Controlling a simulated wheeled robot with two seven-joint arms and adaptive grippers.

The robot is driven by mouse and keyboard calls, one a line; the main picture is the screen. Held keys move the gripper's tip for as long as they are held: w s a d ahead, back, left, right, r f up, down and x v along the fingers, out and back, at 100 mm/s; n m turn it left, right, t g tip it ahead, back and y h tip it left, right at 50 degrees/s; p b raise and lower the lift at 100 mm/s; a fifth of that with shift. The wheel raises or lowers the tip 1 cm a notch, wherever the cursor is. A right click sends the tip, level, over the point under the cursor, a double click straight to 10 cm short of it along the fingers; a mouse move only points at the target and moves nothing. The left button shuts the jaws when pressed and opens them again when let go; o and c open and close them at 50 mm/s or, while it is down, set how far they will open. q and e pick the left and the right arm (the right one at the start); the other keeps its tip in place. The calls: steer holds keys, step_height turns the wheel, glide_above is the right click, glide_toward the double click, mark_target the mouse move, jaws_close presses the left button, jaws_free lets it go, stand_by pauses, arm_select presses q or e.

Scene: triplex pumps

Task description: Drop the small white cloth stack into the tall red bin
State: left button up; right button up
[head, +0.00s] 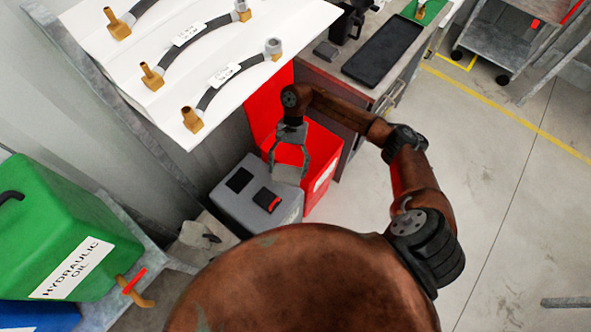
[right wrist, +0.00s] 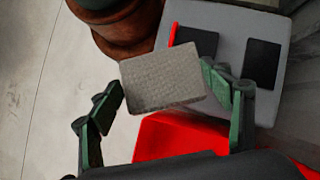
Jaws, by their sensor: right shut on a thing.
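My right gripper (head: 288,158) is shut on the small white cloth stack (head: 287,174), which looks greyish and textured. In the right wrist view, the cloth stack (right wrist: 163,78) sits between the two fingertips of the right gripper (right wrist: 163,92). The tall red bin (head: 323,188) stands behind and under my right gripper in the head view, partly covered by it. Its red wall also shows in the right wrist view (right wrist: 165,137), just below the cloth. The cloth is held up, near the bin's edge beside the grey box; its exact height cannot be told. My left gripper is out of view.
A grey box (head: 232,207) with black panels stands against the bin's left side. A white hose board (head: 150,75) is above left, and a workbench with a black tray (head: 383,50) is behind right. A green hydraulic oil tank (head: 60,225) is left. Floor is clear at right.

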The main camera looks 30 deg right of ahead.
steer(key=w+d+f+m+t+y+b, duration=0.1)
steer(key=w+d+f+m+t+b, duration=0.25)
steer(key=w+d+m+t, duration=0.9)
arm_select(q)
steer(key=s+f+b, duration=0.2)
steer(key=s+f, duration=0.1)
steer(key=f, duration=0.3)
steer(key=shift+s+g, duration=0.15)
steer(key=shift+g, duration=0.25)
arm_select(e)
steer(key=w+d+f+m+g, duration=0.1)
steer(key=d+f+m+g, duration=0.2)
steer(key=f, duration=0.3)
steer(key=shift+w+d+f+m+g, duration=0.2)
steer(key=shift+d+f+m+g, duration=0.15)
steer(key=shift+d+m, duration=0.5)
steer(key=o, duration=1.2)
steer(key=shift+o, duration=0.2)
